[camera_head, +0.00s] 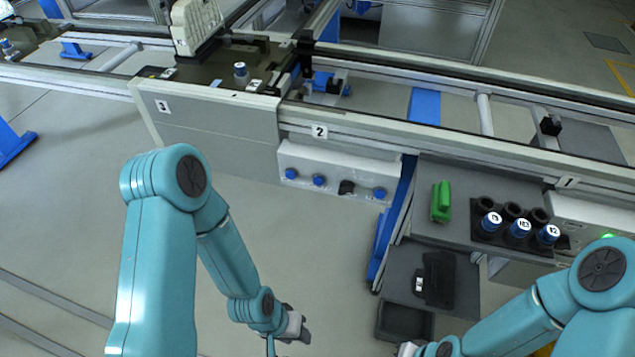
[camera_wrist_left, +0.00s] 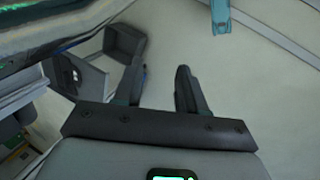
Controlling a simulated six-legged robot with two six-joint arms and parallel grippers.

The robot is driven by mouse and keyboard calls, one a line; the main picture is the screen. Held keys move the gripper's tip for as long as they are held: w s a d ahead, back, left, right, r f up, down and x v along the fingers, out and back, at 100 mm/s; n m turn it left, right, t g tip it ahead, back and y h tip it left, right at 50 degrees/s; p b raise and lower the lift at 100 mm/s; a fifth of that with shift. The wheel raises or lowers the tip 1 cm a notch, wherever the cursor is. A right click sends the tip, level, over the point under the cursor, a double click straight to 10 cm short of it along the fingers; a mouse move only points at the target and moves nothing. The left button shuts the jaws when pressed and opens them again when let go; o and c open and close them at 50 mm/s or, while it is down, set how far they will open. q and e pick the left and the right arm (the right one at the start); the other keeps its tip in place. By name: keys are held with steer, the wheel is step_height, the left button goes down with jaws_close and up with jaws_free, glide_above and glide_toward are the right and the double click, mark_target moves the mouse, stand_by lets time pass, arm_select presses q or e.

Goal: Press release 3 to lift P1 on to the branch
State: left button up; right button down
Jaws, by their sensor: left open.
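A plate marked 3 (camera_head: 162,106) sits on the grey side panel of the line at upper left. Above it a dark carrier (camera_head: 212,68) bears a pale upright block (camera_head: 197,25) and a small grey-blue cylinder (camera_head: 240,72); I cannot read a P1 mark on it. A white panel (camera_head: 338,172) below the plate marked 2 (camera_head: 319,131) has several blue knobs and a black one; I cannot tell which is release 3. My left gripper (camera_head: 283,340) is low and well apart from these, open and empty in the left wrist view (camera_wrist_left: 160,75). My right gripper (camera_head: 408,349) is cut off at the bottom edge.
A shelf at right holds a green block (camera_head: 441,201) and a black rack with blue labelled cylinders (camera_head: 519,229). Below are a black tool (camera_head: 438,279) and an empty dark bin (camera_head: 404,321), which also shows in the left wrist view (camera_wrist_left: 124,42). The floor before panel 3 is clear.

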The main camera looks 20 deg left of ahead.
arm_select(q)
jaws_close()
stand_by(1.7)
